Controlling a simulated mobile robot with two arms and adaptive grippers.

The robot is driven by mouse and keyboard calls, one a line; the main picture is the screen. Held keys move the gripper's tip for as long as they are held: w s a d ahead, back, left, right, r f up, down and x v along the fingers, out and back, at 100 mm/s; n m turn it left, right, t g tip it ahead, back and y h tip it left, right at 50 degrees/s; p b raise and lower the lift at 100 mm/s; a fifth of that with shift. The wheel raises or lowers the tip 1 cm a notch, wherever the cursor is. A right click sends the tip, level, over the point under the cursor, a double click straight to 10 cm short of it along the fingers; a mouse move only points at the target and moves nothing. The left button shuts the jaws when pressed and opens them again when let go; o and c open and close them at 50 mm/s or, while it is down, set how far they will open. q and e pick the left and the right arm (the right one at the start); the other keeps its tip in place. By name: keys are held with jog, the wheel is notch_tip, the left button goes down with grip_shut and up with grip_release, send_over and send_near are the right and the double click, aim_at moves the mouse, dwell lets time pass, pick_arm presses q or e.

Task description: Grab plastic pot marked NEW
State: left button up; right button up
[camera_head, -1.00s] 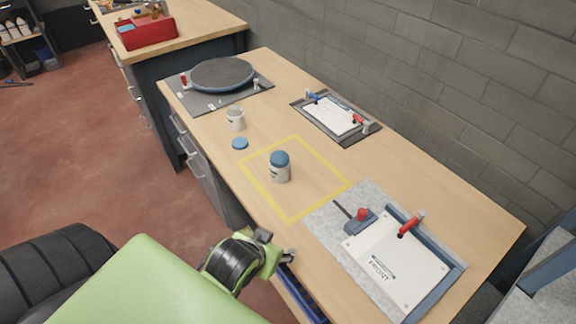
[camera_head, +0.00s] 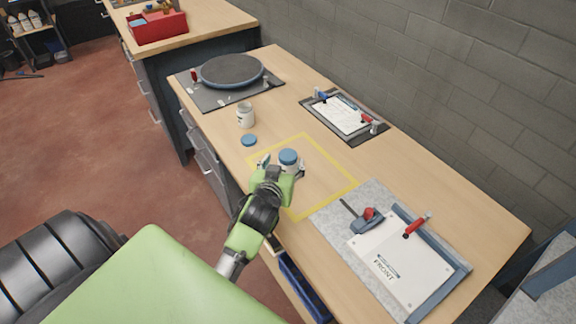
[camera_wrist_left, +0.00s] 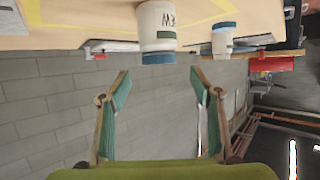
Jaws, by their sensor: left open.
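The white pot with a blue lid (camera_head: 288,157) stands upright inside the yellow square (camera_head: 333,168) on the workbench. In the left wrist view, which is upside down, the pot (camera_wrist_left: 158,20) shows dark lettering that looks like "NEW" on its side. My left gripper (camera_head: 284,168) is open, its two fingers spread to either side of the pot in the head view. In the left wrist view its fingertips (camera_wrist_left: 159,74) are apart, with the pot ahead of them and nothing held between them. My right gripper is not in view.
A second, unlidded white pot (camera_head: 246,117) and a loose blue lid (camera_head: 249,140) stand left of the square. A round dark turntable (camera_head: 232,71), a clipboard fixture (camera_head: 342,115) and a clamp fixture with a FRONT plate (camera_head: 400,258) sit on the bench. A brick wall runs behind.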

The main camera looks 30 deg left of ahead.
aim_at(288, 153)
pick_arm(q)
jog(key=shift+x, duration=0.75)
jog(key=shift+w+a+f+p, duration=0.1)
jog(key=shift+w+a+p, duration=0.15)
jog(key=shift+w, duration=0.25)
jog(key=p+x, duration=0.1)
jog(key=x, duration=0.3)
jog(key=shift+w+d+f, duration=0.1)
jog(key=shift+f, duration=0.05)
grip_shut()
